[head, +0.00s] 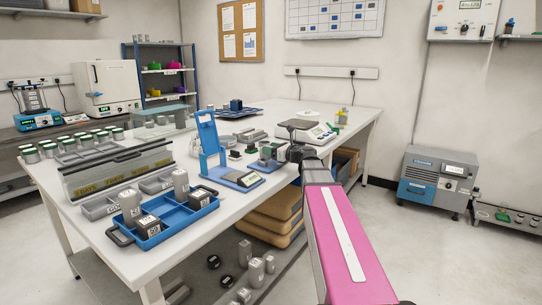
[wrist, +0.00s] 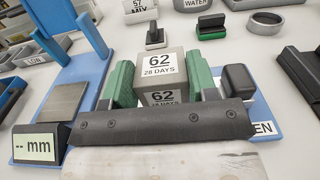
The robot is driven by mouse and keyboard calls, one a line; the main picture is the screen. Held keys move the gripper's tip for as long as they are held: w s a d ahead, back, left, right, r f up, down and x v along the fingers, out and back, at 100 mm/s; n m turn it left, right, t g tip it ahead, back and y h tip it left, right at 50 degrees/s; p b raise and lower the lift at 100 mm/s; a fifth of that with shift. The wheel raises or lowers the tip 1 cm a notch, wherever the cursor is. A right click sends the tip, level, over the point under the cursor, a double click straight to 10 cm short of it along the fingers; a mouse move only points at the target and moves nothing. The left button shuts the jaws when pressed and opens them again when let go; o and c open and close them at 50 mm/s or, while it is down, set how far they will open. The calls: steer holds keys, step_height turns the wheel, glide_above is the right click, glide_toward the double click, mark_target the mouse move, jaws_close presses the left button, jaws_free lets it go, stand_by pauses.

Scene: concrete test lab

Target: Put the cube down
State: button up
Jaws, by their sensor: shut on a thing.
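The cube (wrist: 160,65) is grey, with white labels reading 62 and 28 DAYS, and stands upright in the wrist view. My gripper (wrist: 162,82) is shut on it, with one green finger against its left side and one against its right. The dark palm bar hides the cube's lower part, so I cannot tell whether it touches a surface below. In the head view the cube (head: 269,151) is small, beside the blue measuring device (head: 208,135) and partly hidden by my gripper. The device's display (wrist: 38,146) shows dashes and mm.
A blue tray (head: 166,237) with grey specimens and dark cubes stands at the table's front.

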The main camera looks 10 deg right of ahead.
steer(key=shift+f, duration=1.15)
steer(key=shift+f, duration=0.2)
steer(key=o, duration=1)
steer(key=shift+o, duration=0.2)
